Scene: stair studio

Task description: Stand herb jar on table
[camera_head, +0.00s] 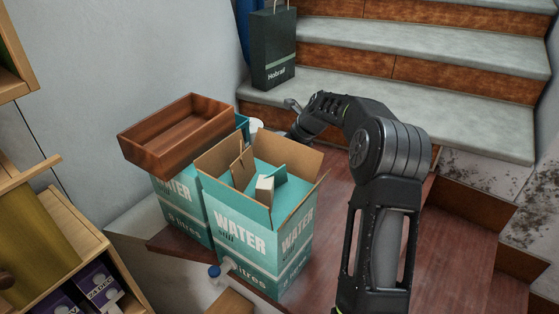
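I cannot make out a clear herb jar. A small clear container with a blue cap (214,272) shows at the front edge of the reddish wooden table (331,204); I cannot tell what it is. A white rounded thing (257,125) shows partly behind the open carton. My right arm comes in from the bottom right and bends left over the table. My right gripper (294,118) is behind the carton's right side, small and partly hidden, so its opening and any hold are unclear. My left gripper is out of view.
An open WATER carton (242,238) with raised flaps stands on the table. Beside it, a wooden tray (178,146) rests on another WATER carton (180,207). Shelves (82,238) stand at left.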

